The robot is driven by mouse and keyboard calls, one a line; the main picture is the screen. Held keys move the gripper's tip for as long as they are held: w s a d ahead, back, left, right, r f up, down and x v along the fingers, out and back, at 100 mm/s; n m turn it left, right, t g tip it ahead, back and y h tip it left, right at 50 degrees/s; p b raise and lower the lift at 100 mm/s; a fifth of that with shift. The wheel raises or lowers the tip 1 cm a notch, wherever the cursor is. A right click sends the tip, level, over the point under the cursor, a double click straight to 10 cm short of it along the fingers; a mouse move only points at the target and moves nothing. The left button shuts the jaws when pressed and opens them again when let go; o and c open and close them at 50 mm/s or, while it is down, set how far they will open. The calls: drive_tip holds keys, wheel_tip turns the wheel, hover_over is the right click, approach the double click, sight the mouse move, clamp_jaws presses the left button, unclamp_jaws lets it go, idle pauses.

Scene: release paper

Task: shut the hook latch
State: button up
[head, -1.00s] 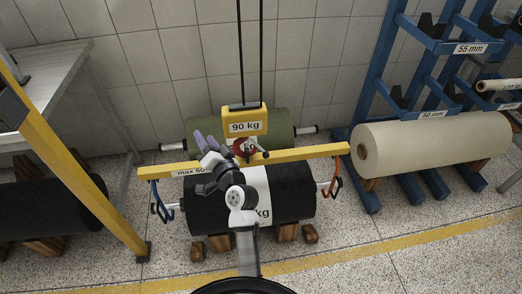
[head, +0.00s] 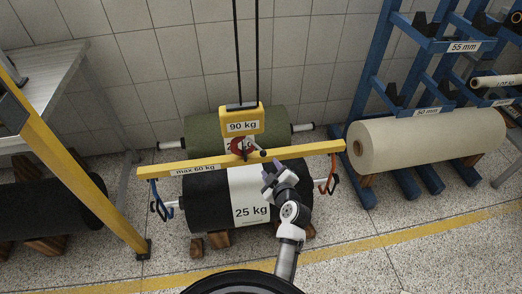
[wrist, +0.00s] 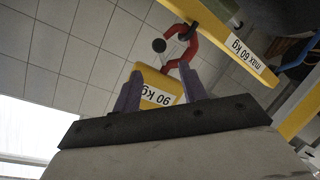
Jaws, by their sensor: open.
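The red hook (head: 240,146) hangs under the yellow 90 kg hoist block (head: 241,121) and meets the middle of the yellow beam (head: 300,152). A thin latch lever with a black ball end (head: 263,153) sticks out to the hook's right. In the wrist view the hook (wrist: 192,45) is at upper middle and the black ball (wrist: 159,46) is left of it. I cannot tell the latch's exact position. My gripper (head: 268,178) is just below the beam, right of the hook. In the wrist view its purple fingers (wrist: 160,90) are apart and empty, away from the ball.
A green roll (head: 280,124) lies behind. A cream roll (head: 430,142) and blue rack (head: 375,90) stand right.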

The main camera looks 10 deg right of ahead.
sight(263, 154)
drive_tip(key=p+x, duration=0.2)
drive_tip(key=x, duration=1)
drive_tip(key=shift+w+f, duration=0.1)
drive_tip(key=shift+w, duration=0.05)
clamp_jaws()
